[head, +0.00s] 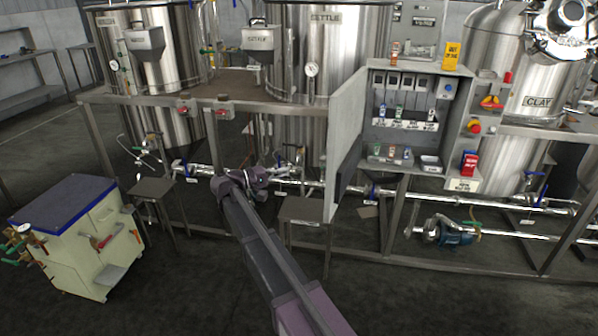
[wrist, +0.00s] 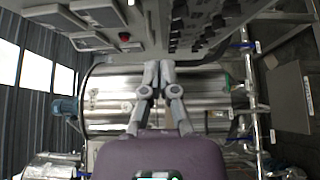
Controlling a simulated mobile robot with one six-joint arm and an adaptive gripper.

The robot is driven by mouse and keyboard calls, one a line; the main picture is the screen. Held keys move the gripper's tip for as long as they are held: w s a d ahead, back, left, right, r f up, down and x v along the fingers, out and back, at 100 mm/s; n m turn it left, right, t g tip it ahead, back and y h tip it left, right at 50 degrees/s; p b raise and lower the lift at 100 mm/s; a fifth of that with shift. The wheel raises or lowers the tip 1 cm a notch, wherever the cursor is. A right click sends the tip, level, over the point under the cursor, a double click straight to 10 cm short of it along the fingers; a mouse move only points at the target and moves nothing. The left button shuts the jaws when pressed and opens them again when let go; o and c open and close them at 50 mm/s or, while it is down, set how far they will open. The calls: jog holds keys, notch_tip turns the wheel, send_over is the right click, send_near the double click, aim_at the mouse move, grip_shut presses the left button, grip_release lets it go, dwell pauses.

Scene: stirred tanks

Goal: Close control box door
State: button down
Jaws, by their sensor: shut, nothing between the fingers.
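The grey control box (head: 404,125) stands open on the tank frame in the head view, its inside showing. Its door (head: 344,150) is hinged on the box's left side and swung well out toward me, seen nearly edge-on. My arm reaches up from the bottom of the head view, and its wrist end is left of the door, apart from it in the picture. My gripper (wrist: 159,72) shows in the wrist view with its fingertips together and nothing between them. I cannot clearly make out the door in the wrist view.
Inside the box are shelves of small tagged items; a yellow tag (head: 451,56) stands on top. A red tag (head: 469,163) and switches sit at its right. A small stool (head: 301,210) stands left of the door. A cream cart (head: 75,238) is at left. Pipes run below the tanks.

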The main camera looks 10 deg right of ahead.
jog(key=d, duration=1.2)
jog(key=shift+w+d, duration=0.25)
jog(key=shift+d, duration=0.05)
